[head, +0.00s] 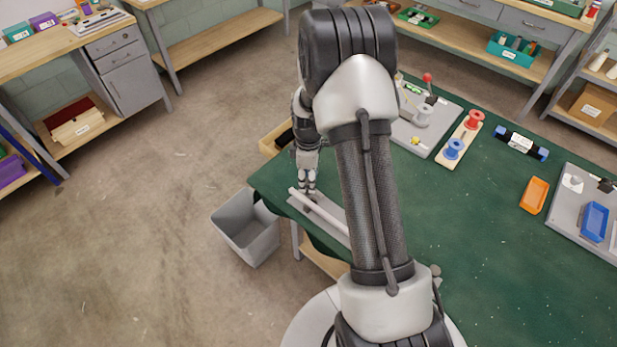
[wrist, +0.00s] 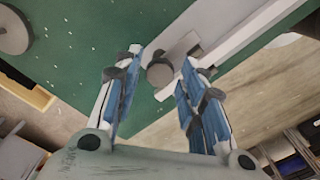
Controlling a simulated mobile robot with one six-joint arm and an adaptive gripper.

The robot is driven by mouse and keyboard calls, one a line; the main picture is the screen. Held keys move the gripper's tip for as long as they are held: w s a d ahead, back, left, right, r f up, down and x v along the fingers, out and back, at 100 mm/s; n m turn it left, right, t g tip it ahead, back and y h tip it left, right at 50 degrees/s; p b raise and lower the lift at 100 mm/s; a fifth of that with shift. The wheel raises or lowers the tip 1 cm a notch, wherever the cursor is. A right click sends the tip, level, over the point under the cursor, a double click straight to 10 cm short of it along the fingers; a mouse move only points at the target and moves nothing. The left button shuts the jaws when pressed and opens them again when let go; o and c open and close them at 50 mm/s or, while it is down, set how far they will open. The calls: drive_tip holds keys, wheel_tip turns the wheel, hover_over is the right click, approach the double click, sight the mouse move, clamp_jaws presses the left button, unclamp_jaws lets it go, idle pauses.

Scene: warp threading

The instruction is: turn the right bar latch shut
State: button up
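A pale bar (head: 326,217) on a grey base lies along the near-left edge of the green table in the head view. It also shows as a long light bar (wrist: 245,32) at the upper right of the wrist view. A flat grey latch piece (wrist: 178,62) with a dark round knob (wrist: 159,74) is at the bar's end. My gripper (head: 309,192) points down at the bar's far-left end. In the wrist view my gripper (wrist: 163,62) has its fingers apart, one on each side of the knob. I cannot tell whether they touch it. My arm hides the bar's other end.
A grey bin (head: 248,228) stands on the floor beside the table (head: 480,240). A spool board (head: 459,138), an orange tray (head: 534,195) and a grey board (head: 585,215) with a blue tray lie farther right. A grey disc (wrist: 12,32) shows at the wrist view's upper left.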

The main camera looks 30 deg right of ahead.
clamp_jaws()
drive_tip(key=shift+m, duration=0.3)
drive_tip(key=m, duration=0.3)
drive_tip(key=shift+m+p, duration=0.3)
drive_tip(key=shift+p, duration=0.05)
drive_tip(key=m, duration=0.9)
drive_tip(key=shift+p, duration=0.4)
drive_tip(key=m, duration=0.4)
drive_tip(key=shift+m, duration=0.3)
